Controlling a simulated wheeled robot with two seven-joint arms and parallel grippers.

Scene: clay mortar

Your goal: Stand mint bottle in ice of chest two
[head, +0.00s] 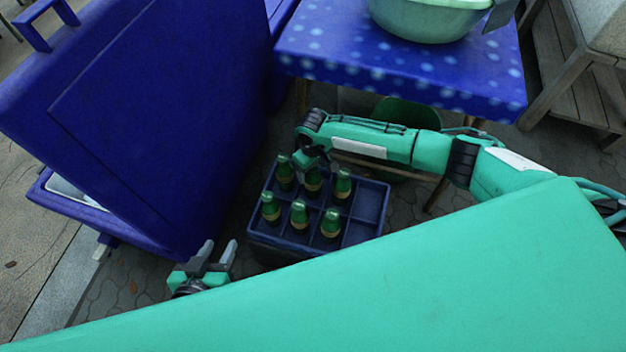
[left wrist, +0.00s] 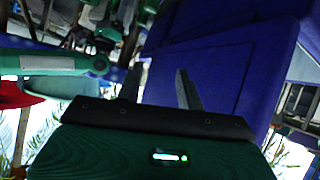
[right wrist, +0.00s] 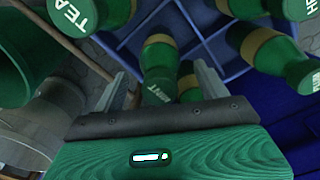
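The mint bottle (right wrist: 158,88), green with MINT on its cap, stands in a crate compartment. In the right wrist view it lies between the parted fingers of my right gripper (right wrist: 165,88), with gaps on both sides. In the head view this gripper (head: 314,166) is over the crate's back row, partly hiding a green bottle (head: 313,186). My left gripper (head: 215,255) is open and empty, left of the crate; its parted fingers also show in the left wrist view (left wrist: 160,90). A blue chest (head: 75,205) stands at left with its lid raised. The lid hides most of its inside; no number shows.
The dark blue crate (head: 372,208) holds several other green bottles, one marked TEA (right wrist: 75,14); its right compartments look empty. A blue dotted table (head: 400,70) with a green basin (head: 430,20) stands behind. The raised lid (head: 150,120) stands between chest and crate.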

